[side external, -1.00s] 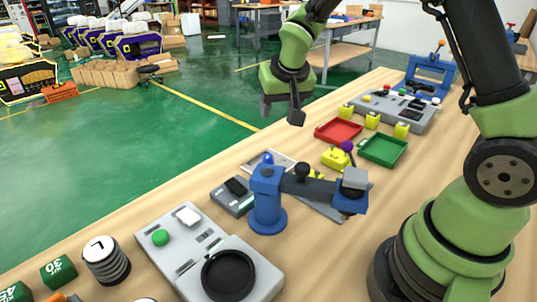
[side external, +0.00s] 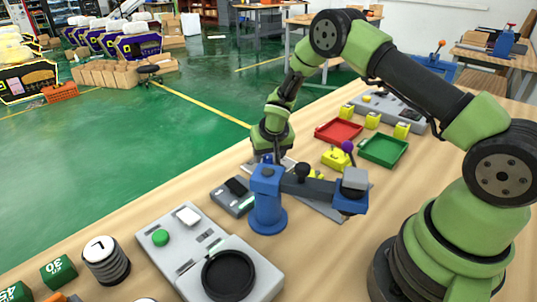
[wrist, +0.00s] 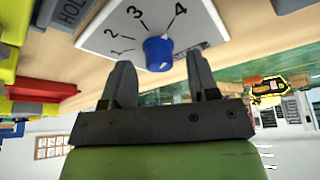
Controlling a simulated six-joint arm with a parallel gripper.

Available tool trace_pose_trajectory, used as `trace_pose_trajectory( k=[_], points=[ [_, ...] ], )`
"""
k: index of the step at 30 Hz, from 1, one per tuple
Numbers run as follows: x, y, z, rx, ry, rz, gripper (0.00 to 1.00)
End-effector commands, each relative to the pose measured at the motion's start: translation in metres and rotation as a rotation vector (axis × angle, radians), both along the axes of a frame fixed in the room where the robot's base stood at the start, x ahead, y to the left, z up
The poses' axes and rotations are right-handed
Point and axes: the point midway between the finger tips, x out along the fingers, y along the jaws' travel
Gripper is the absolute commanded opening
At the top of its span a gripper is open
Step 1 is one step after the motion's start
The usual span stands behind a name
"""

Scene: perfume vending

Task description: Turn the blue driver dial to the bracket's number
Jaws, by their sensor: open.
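The blue driver dial (wrist: 158,54) sits on a white panel (wrist: 105,42) marked 1, 2, 3 and 4 in the wrist view. I cannot tell which number the dial points at. My gripper (wrist: 161,72) is open, with its two dark fingers apart, one on each side of the dial's line. The dial is just beyond the fingertips, and no contact shows. I cannot make out a bracket with a number.
A red tray (side external: 338,131), a green tray (side external: 384,150) and yellow blocks (side external: 372,120) lie to the right in the side view. A grey station with a black round dish (side external: 229,275) stands in front. A grey block with partly cut-off lettering (wrist: 68,12) is beside the panel in the wrist view.

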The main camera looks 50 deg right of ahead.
Motion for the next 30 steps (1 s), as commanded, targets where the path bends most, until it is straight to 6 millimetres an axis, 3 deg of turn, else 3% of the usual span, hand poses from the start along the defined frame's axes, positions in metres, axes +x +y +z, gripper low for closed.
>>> trace_pose_trajectory(
  k=[12,18,30],
  points=[
    [0.0026,-0.0018,-0.0078,0.000,0.000,-0.001,0.54],
    [0.0025,-0.0018,-0.0076,0.000,0.000,-0.001,0.08],
    [0.0015,-0.0019,-0.0080,0.004,0.005,0.104,0.08]
  ],
)
